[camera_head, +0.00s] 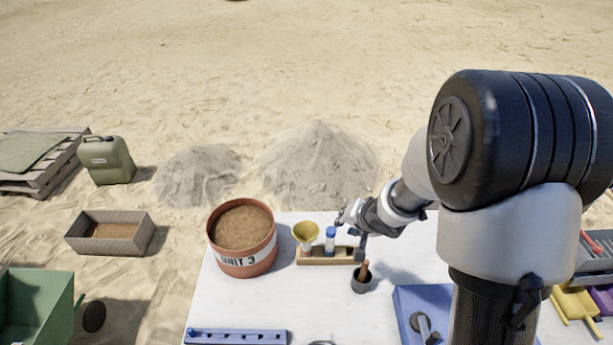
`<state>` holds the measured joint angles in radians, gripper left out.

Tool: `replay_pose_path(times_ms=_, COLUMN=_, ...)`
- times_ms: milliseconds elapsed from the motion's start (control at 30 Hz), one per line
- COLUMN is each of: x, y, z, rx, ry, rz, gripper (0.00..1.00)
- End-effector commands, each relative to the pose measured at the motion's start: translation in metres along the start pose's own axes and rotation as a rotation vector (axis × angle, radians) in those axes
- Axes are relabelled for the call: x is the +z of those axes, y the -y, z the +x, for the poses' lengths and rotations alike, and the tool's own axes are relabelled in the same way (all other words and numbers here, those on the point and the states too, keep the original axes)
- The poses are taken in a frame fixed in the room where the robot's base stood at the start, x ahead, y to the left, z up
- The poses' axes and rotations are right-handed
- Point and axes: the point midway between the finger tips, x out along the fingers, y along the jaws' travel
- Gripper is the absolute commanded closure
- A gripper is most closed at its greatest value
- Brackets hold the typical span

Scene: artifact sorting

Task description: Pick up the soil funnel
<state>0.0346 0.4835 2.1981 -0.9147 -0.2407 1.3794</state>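The soil funnel, a yellow cone with a wide open top (306,232), stands upright at the left end of a small wooden rack (330,258) on the white table (280,300). A blue-capped vial (330,240) stands in the rack to its right. My gripper (346,214) is above and to the right of the funnel, near the vial's top, apart from the funnel in the picture. The gripper is small and seen from the side, so its finger opening is unclear. My arm covers the table's right part.
A terracotta pot of soil marked UNIT 3 (246,256) stands close to the funnel's left. A dark cup (361,279) with a wooden-handled tool stands right of the rack. A blue strip (236,337) and a blue tray (408,300) lie nearer. The table's middle is clear.

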Motion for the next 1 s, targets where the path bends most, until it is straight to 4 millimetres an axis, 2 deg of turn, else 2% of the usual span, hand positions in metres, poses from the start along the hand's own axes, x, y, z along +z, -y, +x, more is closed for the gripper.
replay_pose_path(times_ms=133, x=0.025, y=0.01, z=0.025, rx=-0.074, ry=0.088, rz=0.075, gripper=0.76)
replay_pose_path(times_ms=300, x=0.038, y=0.014, z=0.044, rx=-0.105, ry=0.126, rz=0.108, gripper=0.76)
replay_pose_path(times_ms=700, x=0.049, y=0.022, z=0.127, rx=-0.105, ry=0.126, rz=0.108, gripper=0.76)
replay_pose_path(times_ms=833, x=0.051, y=0.025, z=0.147, rx=-0.106, ry=0.125, rz=0.108, gripper=0.76)
replay_pose_path(times_ms=1000, x=0.05, y=0.027, z=0.157, rx=-0.105, ry=0.124, rz=0.109, gripper=0.76)
